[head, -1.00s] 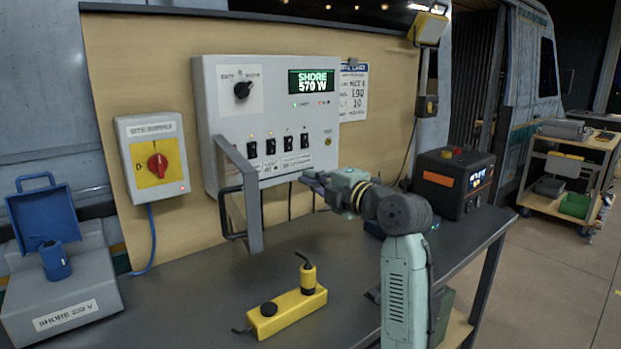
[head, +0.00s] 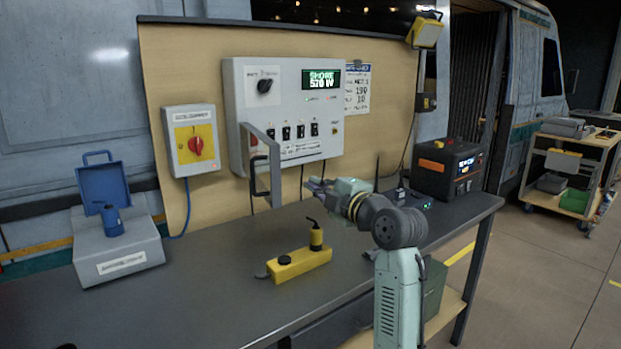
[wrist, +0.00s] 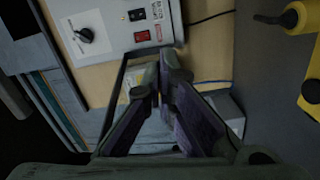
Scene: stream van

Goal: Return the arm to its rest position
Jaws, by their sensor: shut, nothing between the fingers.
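My gripper (head: 312,184) is at the end of my raised arm, over the bench and in front of the lower edge of the grey power panel (head: 290,84). In the wrist view my gripper (wrist: 160,92) has its fingers together with nothing between them. The panel also shows in the wrist view (wrist: 105,35), with a black knob and switches. Its display reads SHORE 570 W in the head view. A grey handle-like frame (head: 274,165) stands out from the panel's lower left, to the left of my gripper.
A yellow power strip (head: 298,265) with an upright plug lies on the bench (head: 210,285). A grey shore inlet box (head: 135,255) with a blue lid is at left. A black power unit (head: 445,170) stands at right. A site supply switch (head: 191,140) hangs on the board.

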